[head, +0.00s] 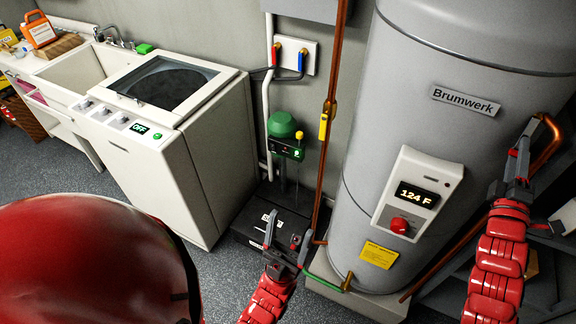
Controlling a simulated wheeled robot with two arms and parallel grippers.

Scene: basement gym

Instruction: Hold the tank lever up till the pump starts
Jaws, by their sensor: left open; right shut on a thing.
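The grey Brumwerk tank (400,100) stands at the right, with a display reading 124 F. My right gripper (520,150) is at the tank's right side, beside a bent copper pipe (549,142). It is shut on a small part there, likely the tank lever, which the fingers mostly hide. I cannot tell how far the lever is raised. The green-domed pump unit (283,125) stands by the wall left of the tank, with a small green light and a yellow knob. My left gripper (287,240) is open and empty, in front of a black floor box (262,222).
A white washer (185,120) showing OFF and a sink (75,72) stand at the left. A vertical copper pipe (327,130) with a yellow handle runs between pump and tank. A green hose (322,283) lies at the tank's foot. Grey floor is open at the left.

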